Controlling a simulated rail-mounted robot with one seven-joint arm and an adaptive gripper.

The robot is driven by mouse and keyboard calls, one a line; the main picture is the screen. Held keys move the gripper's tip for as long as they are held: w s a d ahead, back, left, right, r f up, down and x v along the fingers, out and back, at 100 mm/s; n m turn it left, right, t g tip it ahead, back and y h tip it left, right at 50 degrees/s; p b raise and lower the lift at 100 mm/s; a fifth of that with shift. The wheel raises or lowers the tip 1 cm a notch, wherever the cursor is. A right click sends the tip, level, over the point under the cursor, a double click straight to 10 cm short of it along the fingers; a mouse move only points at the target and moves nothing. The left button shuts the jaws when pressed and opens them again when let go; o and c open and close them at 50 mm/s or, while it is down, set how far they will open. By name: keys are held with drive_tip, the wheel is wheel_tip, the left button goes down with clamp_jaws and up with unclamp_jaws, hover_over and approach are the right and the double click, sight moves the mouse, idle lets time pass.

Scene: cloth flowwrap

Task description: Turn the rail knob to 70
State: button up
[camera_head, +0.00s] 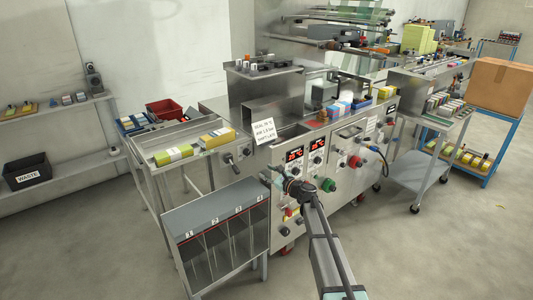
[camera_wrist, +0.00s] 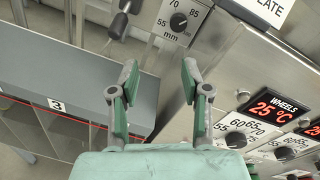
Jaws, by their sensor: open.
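The rail knob (camera_wrist: 179,22) is a small black round dial at the top of the wrist view, on a steel plate marked 55, 70, 85 and mm. Its exact pointer angle is too small to read with certainty. In the head view the knob (camera_head: 247,152) sits on the machine's left front, below the paper note. My gripper (camera_wrist: 158,78) is open and empty, its two fingers apart and below the knob in the wrist view, not touching it. In the head view my gripper (camera_head: 284,178) is in front of the machine, right of and below the knob.
A black-handled crank (camera_wrist: 120,22) stands left of the knob. A grey numbered bin rack (camera_head: 215,230) is below left. A red "WHEELS 25 °C" display (camera_wrist: 270,105) and temperature dials (camera_wrist: 236,139) lie right. The paper note (camera_head: 265,132) hangs just above right.

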drive_tip(key=w+d+m+t, duration=0.1)
drive_tip(key=m, duration=0.2)
drive_tip(key=m+p, duration=0.1)
drive_tip(key=p, duration=0.4)
approach(248, 153)
drive_tip(key=shift+t+h, duration=0.3)
drive_tip(key=shift+h, duration=0.1)
drive_tip(key=x, duration=0.9)
drive_tip(key=shift+a+r, duration=0.15)
drive_tip(key=shift+a, duration=0.25)
drive_tip(key=shift+c, duration=0.3)
drive_tip(key=c, duration=0.8)
